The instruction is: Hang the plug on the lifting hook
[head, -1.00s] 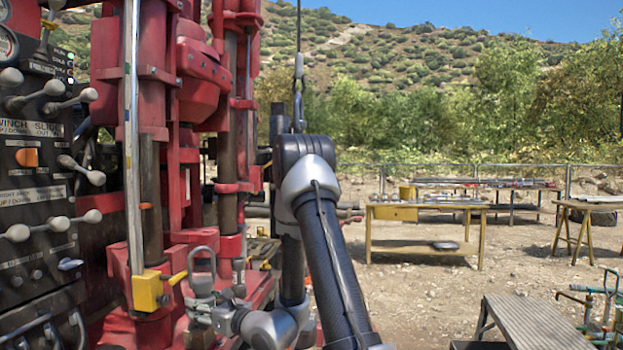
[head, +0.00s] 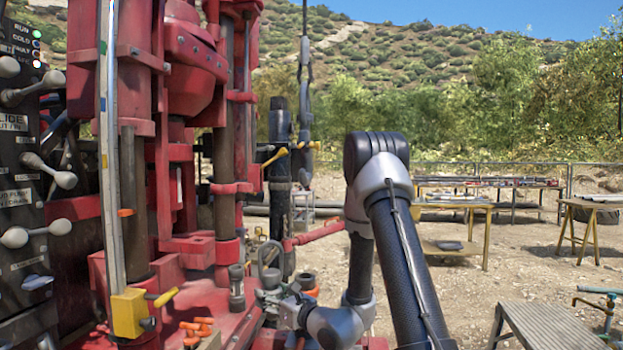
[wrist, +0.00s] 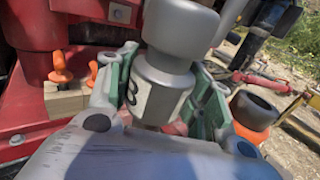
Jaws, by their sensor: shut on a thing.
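The lifting hook (head: 305,112) hangs on a cable in the upper middle of the head view, clear of my arm. My gripper (head: 285,299) is lower, left of my forearm and below the hook. It is shut on the plug (head: 270,277), a grey metal body with a loop on top in the head view. In the wrist view the plug (wrist: 160,92) is upright between the green-lined fingers of my gripper (wrist: 163,103). The plug and the hook are apart. The plug's lower end is hidden, and the hook's exact opening is too small to tell.
The red drill rig (head: 190,150) with a lever panel (head: 25,190) fills the left side. A dark upright column (head: 280,150) stands beside the hook. A dark-topped orange piece (wrist: 253,113) is close right of the plug. A metal bench (head: 550,325) stands at the lower right.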

